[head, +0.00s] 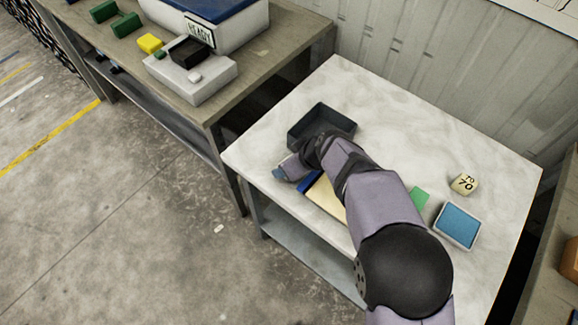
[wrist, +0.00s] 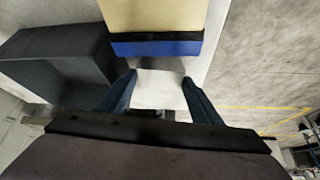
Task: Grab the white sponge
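A white block (wrist: 160,88), which looks like the white sponge, lies between the two fingers of my gripper (wrist: 159,80) in the wrist view. The fingers stand apart, one on each side of it. Whether they press on it or only flank it cannot be told. In the head view my gripper (head: 284,172) is low at the table's left front edge, and the white block cannot be made out there.
A dark open tray (head: 345,127) stands beside my gripper, also in the wrist view (wrist: 62,62). A cream block with a blue end (head: 325,197) lies close by. A green piece (head: 419,198), a marked cube (head: 464,184) and a blue-filled tray (head: 457,224) are farther right.

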